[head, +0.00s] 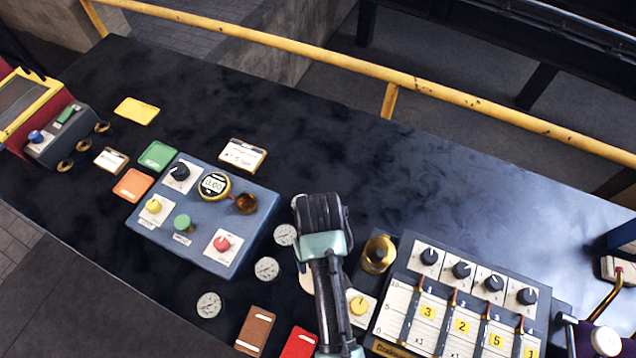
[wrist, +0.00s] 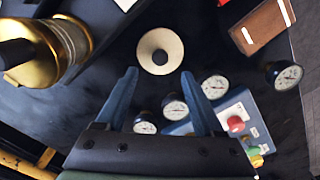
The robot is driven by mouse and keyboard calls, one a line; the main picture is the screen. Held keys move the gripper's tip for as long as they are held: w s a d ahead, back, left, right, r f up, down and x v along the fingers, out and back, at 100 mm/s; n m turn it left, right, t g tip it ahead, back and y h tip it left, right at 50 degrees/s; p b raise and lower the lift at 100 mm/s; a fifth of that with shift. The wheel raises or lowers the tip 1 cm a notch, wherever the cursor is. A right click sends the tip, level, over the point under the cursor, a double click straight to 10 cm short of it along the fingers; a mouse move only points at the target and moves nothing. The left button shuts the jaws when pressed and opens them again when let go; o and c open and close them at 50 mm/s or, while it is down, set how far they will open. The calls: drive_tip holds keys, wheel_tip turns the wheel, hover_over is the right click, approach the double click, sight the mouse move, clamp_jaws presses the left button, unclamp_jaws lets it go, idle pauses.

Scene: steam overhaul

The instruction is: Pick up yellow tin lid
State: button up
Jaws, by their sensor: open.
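A flat yellow plate with rounded corners (head: 136,110), lid-like in shape, lies on the dark bench at the upper left of the head view. It is the clearest match for the yellow tin lid and is not in the wrist view. My gripper (head: 322,215) is well to its right, above the bench between the blue box and the slider panel. In the wrist view my gripper (wrist: 158,88) is open, with nothing between its fingers. A round cream disc with a dark centre (wrist: 160,50) lies beyond the fingertips; in the head view my gripper mostly hides it.
Green (head: 157,155) and orange (head: 132,185) plates lie near the yellow one. A blue box with knobs (head: 205,245), several gauges (head: 267,269), a brass pot (head: 378,255) and a slider panel (head: 455,310) surround my gripper.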

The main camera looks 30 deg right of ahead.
drive_tip(key=shift+f+p, duration=0.65)
drive_tip(key=shift+f, duration=3.1)
clamp_jaws()
